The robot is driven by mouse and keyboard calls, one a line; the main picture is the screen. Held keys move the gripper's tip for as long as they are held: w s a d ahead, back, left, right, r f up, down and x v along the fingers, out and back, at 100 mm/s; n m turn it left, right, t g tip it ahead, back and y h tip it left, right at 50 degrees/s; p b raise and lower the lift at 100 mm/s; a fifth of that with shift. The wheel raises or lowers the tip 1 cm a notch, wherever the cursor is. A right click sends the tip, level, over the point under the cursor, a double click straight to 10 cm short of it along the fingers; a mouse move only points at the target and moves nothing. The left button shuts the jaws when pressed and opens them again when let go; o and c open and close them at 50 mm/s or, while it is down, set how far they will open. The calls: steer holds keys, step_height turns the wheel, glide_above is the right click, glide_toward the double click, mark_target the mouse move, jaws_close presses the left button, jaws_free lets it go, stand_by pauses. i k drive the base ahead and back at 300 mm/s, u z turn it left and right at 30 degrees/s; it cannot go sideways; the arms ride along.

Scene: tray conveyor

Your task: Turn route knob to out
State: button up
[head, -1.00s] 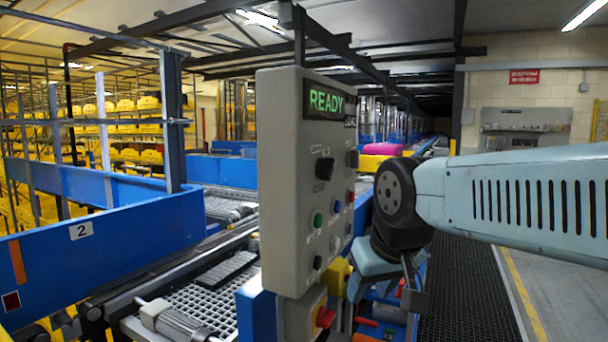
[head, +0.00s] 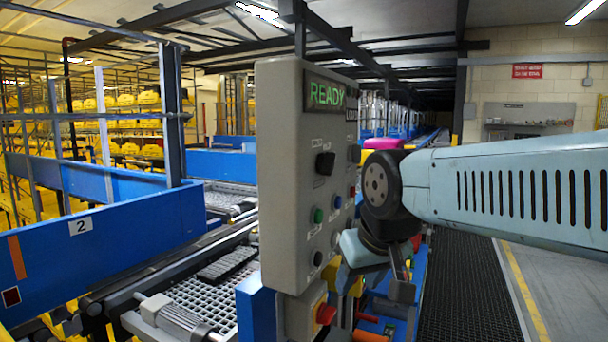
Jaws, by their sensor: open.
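The grey control panel (head: 283,180) stands upright at the centre of the head view, with a lit green READY display (head: 326,95). A black knob (head: 325,163) is on its face, and a second dark knob (head: 354,154) is at its right. Their labels are too small to read, so I cannot tell which is the route knob. My gripper (head: 401,288) is open and points downward, just right of the panel's lower part. It is below both knobs and appears apart from them. Its far finger is hard to make out.
Green (head: 318,215) and blue (head: 337,202) buttons sit below the knobs. A red emergency button (head: 326,313) on a yellow box is under the panel. Blue conveyor rails (head: 110,250) run at left. A dark floor mat (head: 460,290) lies clear at right.

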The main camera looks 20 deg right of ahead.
mark_target(325, 162)
steer(key=u, duration=0.3)
steer(key=k, duration=1.85)
steer(key=z, duration=0.6)
steer(key=i, duration=1)
steer(key=u, duration=0.05)
